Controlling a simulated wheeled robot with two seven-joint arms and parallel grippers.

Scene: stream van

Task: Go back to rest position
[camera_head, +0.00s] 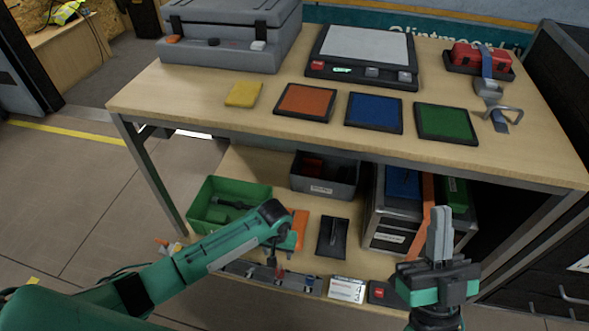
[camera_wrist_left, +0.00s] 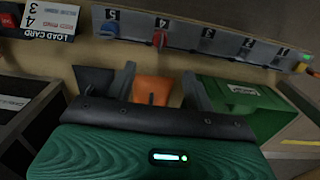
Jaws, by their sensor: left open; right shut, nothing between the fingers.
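My left gripper (camera_head: 284,243) hangs over the lower shelf at the end of the green arm. In the left wrist view its two grey fingers (camera_wrist_left: 159,80) are apart, with an orange piece (camera_wrist_left: 152,90) visible between and beyond them. I see no object held. Whether the fingers touch the orange piece is not clear. My right gripper (camera_head: 440,233) points upward in front of the bench at the right. Its grey fingers are together and hold nothing.
The bench top (camera_head: 215,105) carries yellow, orange, blue and green pads. The lower shelf holds a green bin (camera_head: 232,193), a grey bin (camera_head: 325,174), a dark tray (camera_head: 332,238) and a numbered strip (camera_wrist_left: 205,42) along its front. Floor (camera_head: 70,200) is clear at left.

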